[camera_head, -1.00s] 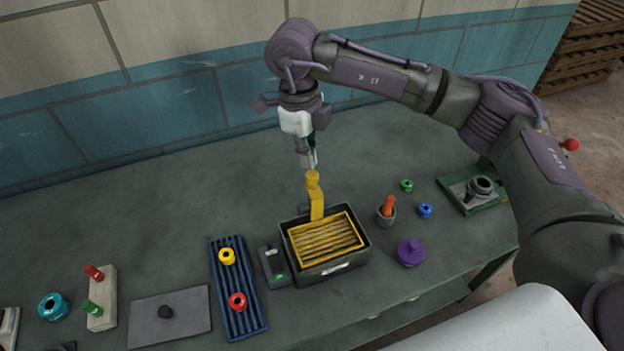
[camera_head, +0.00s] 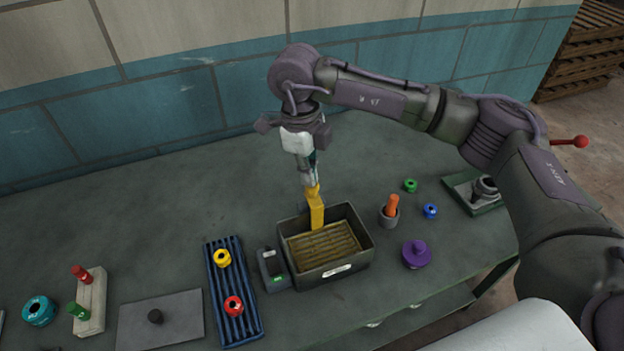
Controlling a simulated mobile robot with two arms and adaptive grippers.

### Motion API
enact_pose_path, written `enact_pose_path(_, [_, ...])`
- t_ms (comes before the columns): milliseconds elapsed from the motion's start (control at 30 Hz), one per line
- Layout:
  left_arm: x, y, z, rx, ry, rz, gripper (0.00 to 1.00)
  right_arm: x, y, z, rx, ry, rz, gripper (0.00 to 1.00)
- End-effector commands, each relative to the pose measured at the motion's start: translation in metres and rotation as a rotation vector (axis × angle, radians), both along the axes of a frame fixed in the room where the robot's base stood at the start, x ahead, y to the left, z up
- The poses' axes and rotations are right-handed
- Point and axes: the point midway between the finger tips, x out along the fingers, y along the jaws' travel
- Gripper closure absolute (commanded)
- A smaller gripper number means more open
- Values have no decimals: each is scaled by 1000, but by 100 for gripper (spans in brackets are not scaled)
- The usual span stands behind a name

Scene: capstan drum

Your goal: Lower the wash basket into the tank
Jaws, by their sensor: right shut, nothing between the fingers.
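The yellow wash basket (camera_head: 325,248) sits down inside the dark grey tank (camera_head: 335,272), below the tank's rim. Its slatted floor shows, and its upright yellow handle (camera_head: 316,212) rises at the tank's back side. My right gripper (camera_head: 310,184) points down, shut, with its fingertips right at the top of the handle. I cannot tell whether they touch it. The handle's tip is partly hidden there. My left gripper is not in view.
A small grey box with a green light (camera_head: 272,268) stands left of the tank. Left of it is a blue ribbed rack (camera_head: 234,305) with yellow and red knobs. Right are a grey cup with an orange handle (camera_head: 391,212) and a purple knob (camera_head: 416,254). The bench behind is clear.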

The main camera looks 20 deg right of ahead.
Motion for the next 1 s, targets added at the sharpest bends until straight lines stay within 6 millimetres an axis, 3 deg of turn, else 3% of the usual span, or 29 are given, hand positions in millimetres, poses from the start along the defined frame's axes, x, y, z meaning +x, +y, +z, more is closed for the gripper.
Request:
enact_pose_path(33, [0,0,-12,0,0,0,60,0,0,-13,-1,1,0,100])
enact_pose_path(100, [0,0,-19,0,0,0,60,0,0,-21,-1,1,0,100])
enact_pose_path(300, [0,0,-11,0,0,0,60,2,2,-12,0,-1,0,100])
enact_pose_path(567, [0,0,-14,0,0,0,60,22,20,-2,1,-2,0,100])
enact_pose_path(867, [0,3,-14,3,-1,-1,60,22,21,-1,1,-2,-1,100])
enact_pose_path(1000, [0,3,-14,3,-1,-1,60,24,22,9,1,-4,-1,100])
